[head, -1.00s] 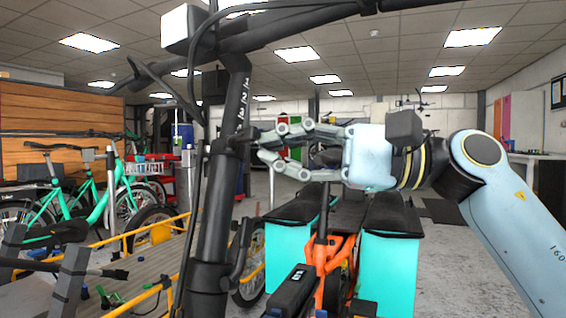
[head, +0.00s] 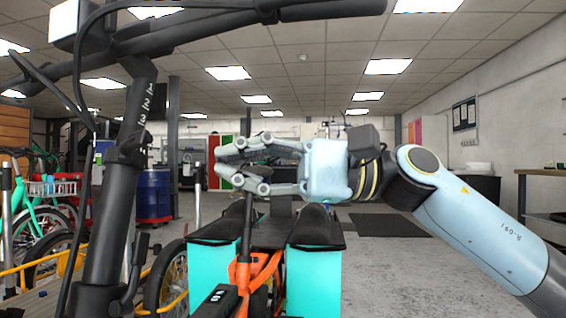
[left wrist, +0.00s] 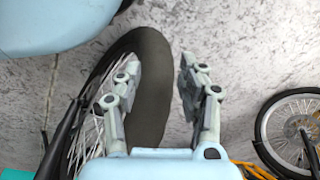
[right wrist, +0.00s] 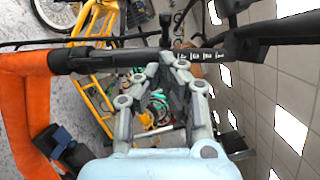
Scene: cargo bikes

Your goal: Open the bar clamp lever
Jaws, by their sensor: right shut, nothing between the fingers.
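The cargo bike's black upright stem (head: 108,225) stands at the left of the head view. A clamp collar (head: 126,152) sits just below its white number marks. A dark curved part (head: 138,262) beside the lower stem may be a lever; I cannot tell. My right gripper (head: 220,162) is shut and empty, pointing left, with a gap between it and the stem. In the right wrist view the stem (right wrist: 115,58) crosses beyond the fingertips, with the marks to their right. My left gripper (left wrist: 158,80) is open and empty, near a tyre (left wrist: 148,75); it is outside the head view.
Black handlebars (head: 215,40) with cables cross the upper left. An orange bike frame (head: 258,270) with turquoise panniers (head: 314,280) stands below my right gripper. Green bikes (head: 35,215) and a blue drum (head: 153,192) are at the left. The floor at right (head: 385,260) is open.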

